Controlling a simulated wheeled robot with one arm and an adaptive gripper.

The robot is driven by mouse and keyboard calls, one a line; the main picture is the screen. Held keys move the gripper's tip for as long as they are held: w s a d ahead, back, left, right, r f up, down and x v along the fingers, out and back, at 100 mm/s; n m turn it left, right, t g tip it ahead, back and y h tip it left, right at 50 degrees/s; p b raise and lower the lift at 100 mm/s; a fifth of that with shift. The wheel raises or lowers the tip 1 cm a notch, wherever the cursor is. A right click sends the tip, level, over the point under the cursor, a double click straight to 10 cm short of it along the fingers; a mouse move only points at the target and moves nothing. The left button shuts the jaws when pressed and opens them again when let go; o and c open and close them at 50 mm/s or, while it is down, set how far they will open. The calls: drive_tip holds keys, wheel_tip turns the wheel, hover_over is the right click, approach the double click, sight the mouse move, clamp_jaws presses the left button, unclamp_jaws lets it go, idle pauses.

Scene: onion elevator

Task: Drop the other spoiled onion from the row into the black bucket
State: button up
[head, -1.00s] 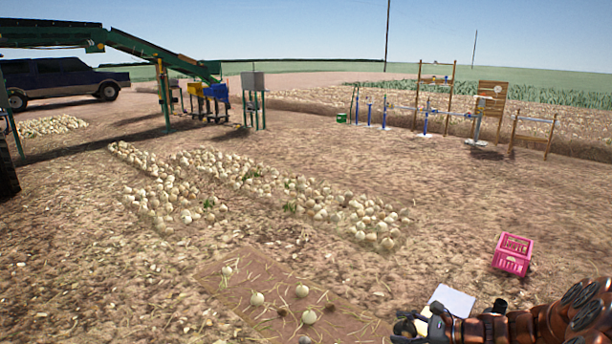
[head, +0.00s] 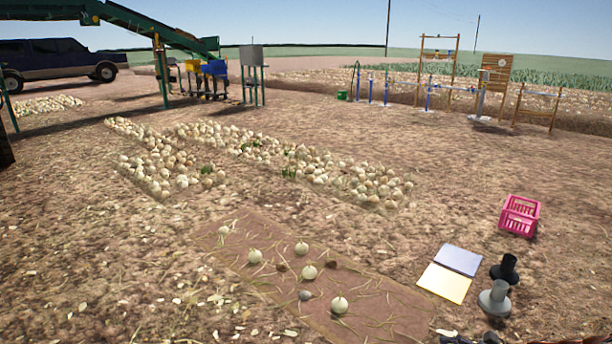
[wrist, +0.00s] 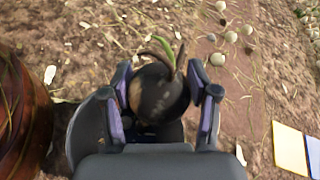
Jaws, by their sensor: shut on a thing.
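A dark, blackened onion with a green sprout (wrist: 158,96) is held between the fingers of my gripper (wrist: 163,92), which is shut on it, clear of the row in the wrist view. In the head view only dark tips of my gripper (head: 468,340) show at the bottom edge, and the held onion is not visible there. The row of pale onions (head: 309,272) lies on a brown strip (head: 385,300), with a few darker lumps (head: 305,295) among them. The row also shows at the upper right of the wrist view (wrist: 217,59). I cannot make out a black bucket.
A yellow and lavender panel (head: 445,282) lies right of the strip. Beside it stand a black flared post (head: 505,270) and a grey one (head: 494,299). A pink crate (head: 519,215) is behind them. Onion heaps (head: 255,150) lie farther back; bare soil is between.

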wheel_tip(320, 180, down, 12)
drive_tip(key=s+d+b, duration=0.2)
drive_tip(key=b, duration=0.6)
drive_tip(key=shift+s, duration=0.25)
drive_tip(key=shift+d, duration=0.1)
drive_tip(key=o, duration=1.3)
drive_tip(key=shift+r, duration=0.1)
drive_tip(key=v, duration=1.2)
